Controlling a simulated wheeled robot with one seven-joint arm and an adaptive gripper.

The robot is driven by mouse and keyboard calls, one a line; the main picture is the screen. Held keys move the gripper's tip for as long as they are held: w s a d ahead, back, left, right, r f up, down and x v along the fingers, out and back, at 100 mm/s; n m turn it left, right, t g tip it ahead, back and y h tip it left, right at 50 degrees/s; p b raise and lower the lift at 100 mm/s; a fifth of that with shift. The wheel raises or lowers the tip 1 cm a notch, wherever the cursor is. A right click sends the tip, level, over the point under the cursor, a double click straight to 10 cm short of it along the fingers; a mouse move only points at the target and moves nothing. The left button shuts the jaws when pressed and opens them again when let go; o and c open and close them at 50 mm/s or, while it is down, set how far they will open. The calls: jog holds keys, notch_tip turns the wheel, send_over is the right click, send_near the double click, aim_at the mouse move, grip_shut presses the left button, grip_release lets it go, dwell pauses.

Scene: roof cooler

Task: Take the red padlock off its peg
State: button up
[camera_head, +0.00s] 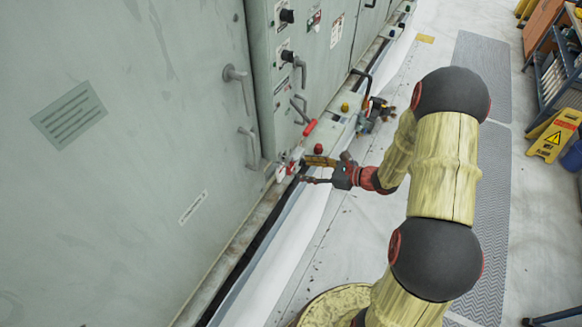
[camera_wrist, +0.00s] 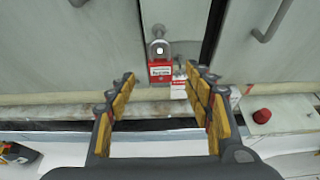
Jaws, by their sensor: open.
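The red padlock (camera_wrist: 160,71) with a white label hangs by its metal shackle (camera_wrist: 158,48) from a round-ended peg (camera_wrist: 158,31) on the grey cabinet in the wrist view. It appears small and partly hidden near the cabinet's lower edge in the head view (camera_head: 291,168). My gripper (camera_wrist: 160,82) is open and empty, with yellow-padded fingers either side of the padlock in the picture. The padlock shows beyond the fingertips, and no contact is visible. My gripper also shows in the head view (camera_head: 307,171), low beside the cabinet.
A red-and-white tag (camera_wrist: 179,87) hangs right of the padlock. A red button (camera_wrist: 262,116) sits on the ledge to the right. Cabinet handles (camera_head: 236,84) stick out above. A yellow wet-floor sign (camera_head: 555,134) stands far right.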

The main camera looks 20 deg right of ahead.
aim_at(293, 166)
jog(key=x, duration=0.7)
jog(key=shift+w+r, duration=0.1)
jog(key=shift+w, duration=0.05)
jog(key=shift+c, duration=0.6)
jog(key=c, duration=1.1)
jog(key=shift+c, duration=0.7)
